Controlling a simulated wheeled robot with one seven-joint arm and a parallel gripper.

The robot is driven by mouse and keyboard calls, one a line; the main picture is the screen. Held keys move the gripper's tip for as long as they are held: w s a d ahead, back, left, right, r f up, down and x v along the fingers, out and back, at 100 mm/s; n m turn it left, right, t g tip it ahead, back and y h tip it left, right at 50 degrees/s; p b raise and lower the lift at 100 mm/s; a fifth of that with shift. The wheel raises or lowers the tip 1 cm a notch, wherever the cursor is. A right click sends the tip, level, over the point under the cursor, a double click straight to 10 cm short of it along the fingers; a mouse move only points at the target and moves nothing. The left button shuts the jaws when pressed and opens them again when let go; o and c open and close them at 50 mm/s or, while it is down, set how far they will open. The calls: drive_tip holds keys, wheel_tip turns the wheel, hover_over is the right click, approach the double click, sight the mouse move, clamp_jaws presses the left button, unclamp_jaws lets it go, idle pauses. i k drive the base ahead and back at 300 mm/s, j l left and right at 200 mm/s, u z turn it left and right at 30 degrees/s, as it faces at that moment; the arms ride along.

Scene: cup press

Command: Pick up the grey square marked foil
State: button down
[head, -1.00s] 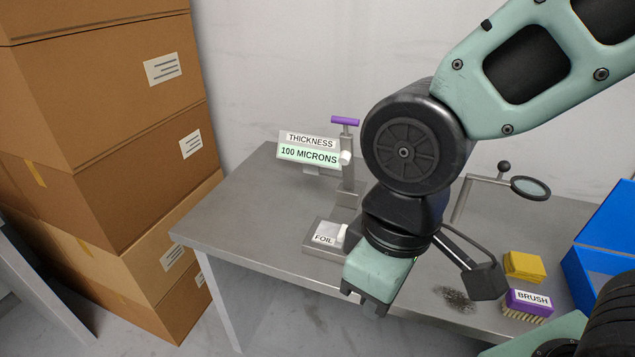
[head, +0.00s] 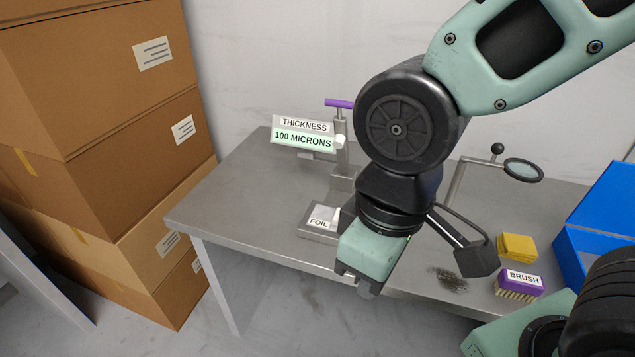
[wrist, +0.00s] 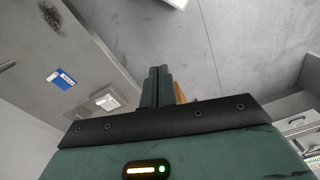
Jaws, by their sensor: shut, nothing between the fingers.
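The grey square marked FOIL (head: 319,221) sits on the bench near its front edge, in the head view. It has a white label and a pale upright piece at its right side, and my arm hides part of that area. My gripper (head: 358,287) points downward in front of the bench's front edge, to the right of the foil and nearer the camera. It is apart from the foil. In the wrist view my gripper's fingers (wrist: 160,72) are together with nothing between them. I cannot surely make out the foil in the wrist view.
The steel bench (head: 225,210) holds a thickness gauge (head: 303,134) reading 100 MICRONS, a yellow sponge (head: 517,247), a purple brush (head: 522,279) and a blue bin (head: 575,262). A dark smudge (head: 450,280) marks the bench. Stacked cartons (head: 105,90) stand at left.

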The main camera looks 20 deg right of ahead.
sight(323, 217)
drive_tip(key=i+j, duration=0.55)
drive_tip(key=j, duration=0.25)
drive_tip(key=i+j, duration=0.3)
drive_tip(key=j+z, duration=0.1)
drive_tip(key=z, duration=0.35)
drive_tip(key=j+z, duration=0.1)
drive_tip(key=z, duration=0.35)
drive_tip(key=j+z, duration=0.1)
drive_tip(key=z, duration=0.3)
drive_tip(key=j+z, duration=0.15)
drive_tip(key=z, duration=0.3)
drive_tip(key=i, duration=0.05)
